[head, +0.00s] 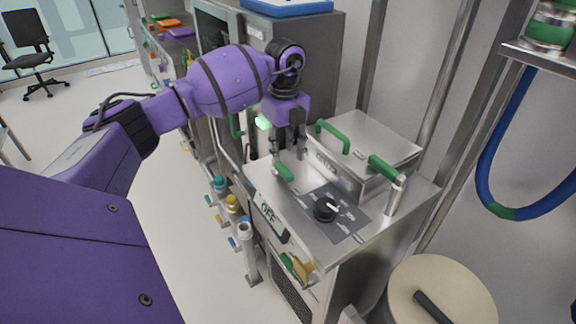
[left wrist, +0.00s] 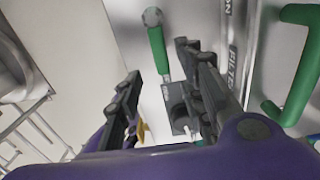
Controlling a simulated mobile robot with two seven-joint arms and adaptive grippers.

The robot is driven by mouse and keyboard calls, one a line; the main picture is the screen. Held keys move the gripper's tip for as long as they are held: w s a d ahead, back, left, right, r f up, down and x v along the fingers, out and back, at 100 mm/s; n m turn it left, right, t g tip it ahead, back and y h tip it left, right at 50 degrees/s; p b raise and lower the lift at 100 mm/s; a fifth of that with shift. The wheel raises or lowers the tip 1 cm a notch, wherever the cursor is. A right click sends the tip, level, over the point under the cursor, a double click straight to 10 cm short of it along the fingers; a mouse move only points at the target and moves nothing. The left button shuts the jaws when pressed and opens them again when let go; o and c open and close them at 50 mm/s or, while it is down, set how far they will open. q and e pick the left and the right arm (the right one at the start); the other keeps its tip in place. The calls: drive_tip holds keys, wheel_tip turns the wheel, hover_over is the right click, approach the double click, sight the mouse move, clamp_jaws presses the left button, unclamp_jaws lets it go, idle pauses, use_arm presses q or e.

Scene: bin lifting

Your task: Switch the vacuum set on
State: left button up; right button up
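The vacuum set (head: 295,198) is a steel cabinet with a dark control panel on top. A black knob (head: 326,208) sits on the panel, and a display reading OFF (head: 268,213) is on the front edge. A short green-handled lever (head: 284,171) stands at the top's left side; a green handle also shows between my fingers in the left wrist view (left wrist: 158,50). My left gripper (head: 288,150) is above and behind this lever, pointing down, fingers apart with nothing clearly held. Contact with the lever cannot be told. My right gripper is out of view.
A raised steel box (head: 375,150) marked FILTER, with a green bar handle (head: 334,134), stands beside the gripper. A round beige drum (head: 440,285) stands at front right.

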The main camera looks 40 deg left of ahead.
sight(285, 169)
use_arm(q)
drive_tip(key=f, duration=0.6)
drive_tip(key=shift+w+a+f, duration=0.15)
drive_tip(key=shift+a+f, duration=0.05)
drive_tip(key=shift+f, duration=0.1)
clamp_jaws()
